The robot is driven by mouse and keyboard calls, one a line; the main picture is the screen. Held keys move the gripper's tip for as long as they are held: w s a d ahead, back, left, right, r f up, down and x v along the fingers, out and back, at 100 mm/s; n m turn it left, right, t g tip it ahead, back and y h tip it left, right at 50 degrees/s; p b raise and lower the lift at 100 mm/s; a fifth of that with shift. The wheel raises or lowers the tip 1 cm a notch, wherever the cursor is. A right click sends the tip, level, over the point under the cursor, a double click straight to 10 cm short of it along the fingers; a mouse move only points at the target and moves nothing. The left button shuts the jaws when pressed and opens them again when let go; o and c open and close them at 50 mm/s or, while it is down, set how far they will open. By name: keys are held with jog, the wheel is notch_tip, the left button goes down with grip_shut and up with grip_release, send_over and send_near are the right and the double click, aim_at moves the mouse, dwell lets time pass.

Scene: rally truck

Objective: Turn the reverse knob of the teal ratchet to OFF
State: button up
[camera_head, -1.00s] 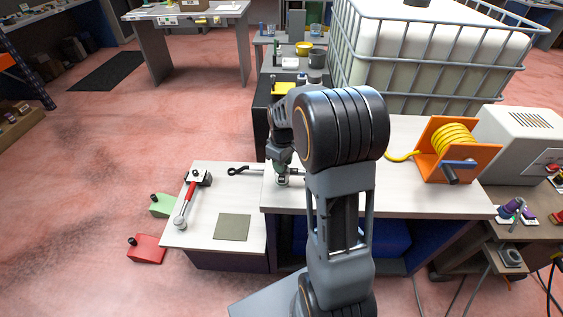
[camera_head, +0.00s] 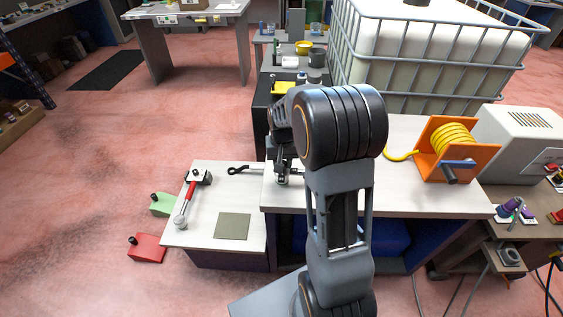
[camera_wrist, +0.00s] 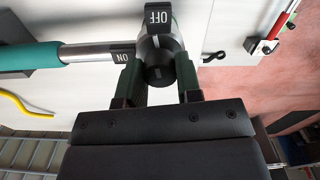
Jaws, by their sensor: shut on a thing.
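The teal ratchet shows in the wrist view with its teal handle (camera_wrist: 28,60) at the left and a silver shank running to its head at top centre. An ON label (camera_wrist: 122,58) sits by the shank and an OFF label (camera_wrist: 158,15) sits at the top of the head. The dark reverse knob (camera_wrist: 159,74) is between my gripper's two fingers (camera_wrist: 159,80), and my gripper is shut on it. Which label the knob points to cannot be told. In the head view my gripper (camera_head: 282,178) is over the bench's left end; my arm hides most of the ratchet.
A red-handled tool (camera_head: 190,190), a black wrench (camera_head: 240,171) and a flat olive mat (camera_head: 233,226) lie on the lower table at left. An orange reel with yellow hose (camera_head: 452,140) stands on the bench at right. A caged white tank (camera_head: 430,45) stands behind.

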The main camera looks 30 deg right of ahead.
jog(key=shift+m, duration=0.7)
jog(key=o, duration=0.9)
jog(key=shift+o, duration=0.2)
notch_tip(320, 180, up, 14)
jog(key=shift+f, duration=0.1)
dwell(0.5)
